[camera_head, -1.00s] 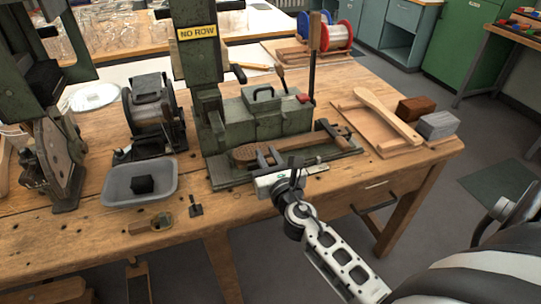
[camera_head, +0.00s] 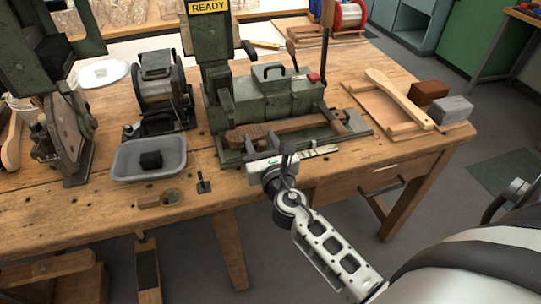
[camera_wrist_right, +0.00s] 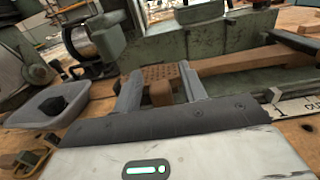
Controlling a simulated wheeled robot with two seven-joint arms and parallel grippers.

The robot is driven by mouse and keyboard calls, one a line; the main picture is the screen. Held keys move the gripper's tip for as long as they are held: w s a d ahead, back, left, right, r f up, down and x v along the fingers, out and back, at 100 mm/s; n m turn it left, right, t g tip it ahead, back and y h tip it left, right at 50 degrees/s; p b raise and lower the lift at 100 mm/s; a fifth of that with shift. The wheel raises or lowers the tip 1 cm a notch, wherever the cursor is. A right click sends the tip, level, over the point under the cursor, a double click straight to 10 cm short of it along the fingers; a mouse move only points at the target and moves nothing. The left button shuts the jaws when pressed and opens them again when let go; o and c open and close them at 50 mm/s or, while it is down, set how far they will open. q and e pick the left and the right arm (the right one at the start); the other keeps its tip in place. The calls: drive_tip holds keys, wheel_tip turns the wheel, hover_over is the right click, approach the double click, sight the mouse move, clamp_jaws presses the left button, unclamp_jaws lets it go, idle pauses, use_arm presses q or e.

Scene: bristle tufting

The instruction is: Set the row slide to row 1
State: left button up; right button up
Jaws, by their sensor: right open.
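The tufting machine (camera_head: 262,98) is green, and the sign (camera_head: 209,7) on its column reads READY. A wooden brush blank with a holed head (camera_head: 247,133) lies along its front. A pale marked strip (camera_head: 320,151), which looks like part of the row slide, runs along the front edge; in the right wrist view this strip (camera_wrist_right: 296,107) shows a "1" and partly readable lettering. My right gripper (camera_head: 264,146) is at the machine's front edge. In the wrist view its two fingers (camera_wrist_right: 161,92) stand apart on either side of a small wooden knob (camera_wrist_right: 161,93); contact is unclear. My left gripper is not seen.
A grey tray (camera_head: 128,176) with a dark block (camera_head: 150,160) stands left of the machine. A small wooden piece (camera_head: 158,199) lies in front. A board with a wooden handle (camera_head: 400,100) and two blocks (camera_head: 430,91) lie to the right.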

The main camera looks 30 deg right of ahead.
drive_tip(key=b+v, duration=0.3)
drive_tip(key=v, duration=1.2)
drive_tip(key=shift+s+a, duration=0.1)
drive_tip(key=shift+a, duration=0.05)
drive_tip(key=s+a+f+m+g+y, duration=0.2)
drive_tip(key=f+m, duration=0.4)
drive_tip(key=m, duration=0.9)
drive_tip(key=s+a+f+m+g+y, duration=0.3)
drive_tip(key=a+f+m+g+y, duration=0.2)
drive_tip(key=m, duration=1.1)
drive_tip(key=shift+s+a+f, duration=0.2)
drive_tip(key=shift+a+f, duration=0.3)
drive_tip(key=shift+f, duration=0.45)
